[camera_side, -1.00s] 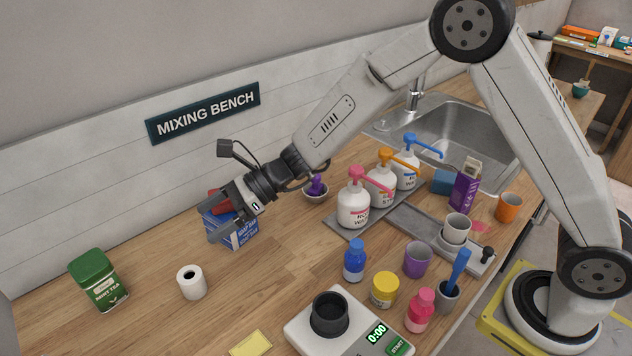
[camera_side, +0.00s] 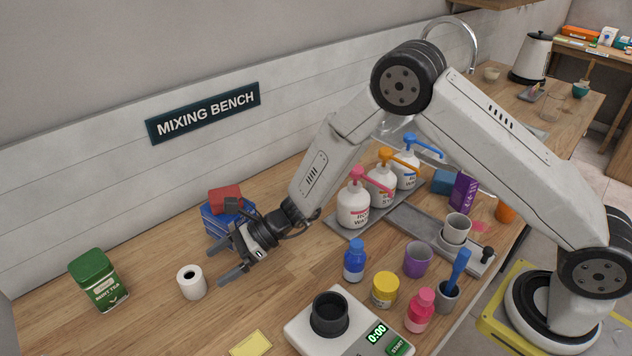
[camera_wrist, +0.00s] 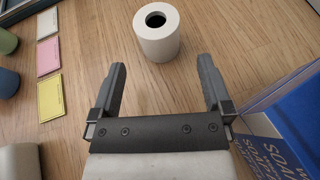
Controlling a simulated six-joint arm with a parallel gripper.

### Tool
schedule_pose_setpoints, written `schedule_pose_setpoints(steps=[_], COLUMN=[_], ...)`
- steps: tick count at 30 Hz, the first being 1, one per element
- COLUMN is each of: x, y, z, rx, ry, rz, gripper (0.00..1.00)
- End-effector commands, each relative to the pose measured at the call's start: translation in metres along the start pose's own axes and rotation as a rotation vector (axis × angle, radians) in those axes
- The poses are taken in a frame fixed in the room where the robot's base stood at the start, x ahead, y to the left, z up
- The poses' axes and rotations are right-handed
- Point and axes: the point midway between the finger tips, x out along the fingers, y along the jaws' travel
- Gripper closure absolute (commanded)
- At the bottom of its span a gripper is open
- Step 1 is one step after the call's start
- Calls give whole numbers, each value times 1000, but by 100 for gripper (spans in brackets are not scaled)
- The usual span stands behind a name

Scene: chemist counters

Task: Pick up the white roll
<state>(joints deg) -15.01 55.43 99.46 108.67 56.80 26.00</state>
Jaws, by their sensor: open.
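The white roll (camera_side: 192,283) stands upright on the wooden counter in the side view, between the green tin and my gripper. My gripper (camera_side: 220,268) is open and empty, low over the counter just right of the roll, with its fingers pointing toward it. In the wrist view the roll (camera_wrist: 157,34) stands beyond the fingertips, roughly midway between them, with its dark core hole facing up. My gripper's two fingers (camera_wrist: 162,72) are spread wide and do not touch the roll.
A blue soap box (camera_side: 214,220) with a red block (camera_side: 225,198) stands close behind my gripper; the box also fills the right of the wrist view (camera_wrist: 285,120). A green tin (camera_side: 98,280) stands left of the roll. A scale (camera_side: 350,330) and bottles are to the right.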

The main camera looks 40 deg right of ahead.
Motion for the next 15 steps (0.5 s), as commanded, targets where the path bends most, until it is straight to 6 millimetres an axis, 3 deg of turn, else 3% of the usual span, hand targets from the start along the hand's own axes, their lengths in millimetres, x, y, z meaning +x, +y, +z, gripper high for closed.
schedule_pose_setpoints(steps=[6,15], x=[16,22], y=[0,1], z=[0,0], rx=[-1,1], ry=[1,1], rz=[1,1], gripper=[0,0])
